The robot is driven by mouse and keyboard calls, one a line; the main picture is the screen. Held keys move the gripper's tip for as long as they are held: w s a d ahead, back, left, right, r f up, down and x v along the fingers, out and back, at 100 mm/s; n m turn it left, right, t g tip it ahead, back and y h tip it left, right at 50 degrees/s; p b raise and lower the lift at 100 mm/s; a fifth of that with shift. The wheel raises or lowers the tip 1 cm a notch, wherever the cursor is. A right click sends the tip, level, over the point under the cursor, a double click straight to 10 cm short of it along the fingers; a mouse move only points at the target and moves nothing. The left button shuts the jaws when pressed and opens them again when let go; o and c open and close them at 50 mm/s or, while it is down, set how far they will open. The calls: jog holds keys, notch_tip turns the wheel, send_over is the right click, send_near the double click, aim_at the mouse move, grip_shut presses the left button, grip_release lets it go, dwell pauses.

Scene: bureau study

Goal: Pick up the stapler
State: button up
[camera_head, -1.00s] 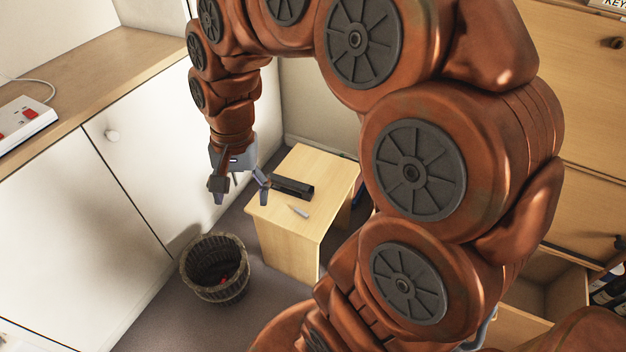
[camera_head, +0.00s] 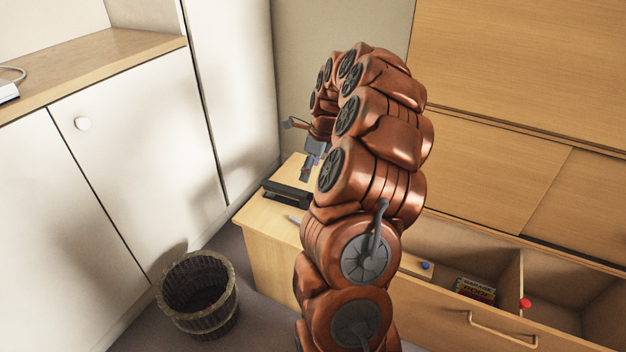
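A long dark stapler (camera_head: 286,195) lies on top of a small light-wood table (camera_head: 262,217), near its back left side. My gripper (camera_head: 306,170) is above the table, just behind and to the right of the stapler in this view. One grey finger points down and appears close to the stapler's right end. I cannot tell whether it touches. My arm hides much of the gripper and the right part of the table, so its opening does not show.
A small pale item (camera_head: 295,219) lies in front of the stapler. An open drawer (camera_head: 462,318) at right holds a box (camera_head: 474,290) and a red item (camera_head: 525,304). White cabinets (camera_head: 110,180) border the left.

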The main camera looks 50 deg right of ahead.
aim_at(305, 193)
jog(key=shift+s+d+b+x, duration=0.15)
jog(key=shift+b+x, duration=0.25)
jog(key=shift+x, duration=0.7)
jog(key=shift+d+b+x, duration=0.15)
jog(key=shift+b+x, duration=0.3)
jog(key=shift+x, duration=0.7)
jog(key=shift+s+d+b+x, duration=0.15)
jog(key=shift+b+x, duration=0.25)
jog(key=shift+x, duration=0.7)
jog(key=shift+p+x, duration=0.45)
jog(key=shift+x, duration=2.05)
jog(key=shift+w, duration=0.15)
jog(key=shift+c, duration=0.3)
jog(key=c, duration=1.3)
jog(key=shift+o, duration=0.2)
jog(key=shift+r, duration=0.15)
jog(key=shift+m, duration=0.3)
jog(key=shift+w+a+p+v, duration=0.1)
jog(key=shift+w+p+v, duration=0.15)
jog(key=shift+p+v, duration=0.65)
jog(key=shift+w+a+p+v, duration=0.1)
jog(key=shift+w+p+v, duration=0.3)
jog(key=shift+v, duration=0.9)
jog(key=shift+w+a+p+v, duration=0.1)
jog(key=shift+p+v, duration=0.75)
jog(key=shift+v, duration=0.3)
jog(key=shift+r, duration=0.15)
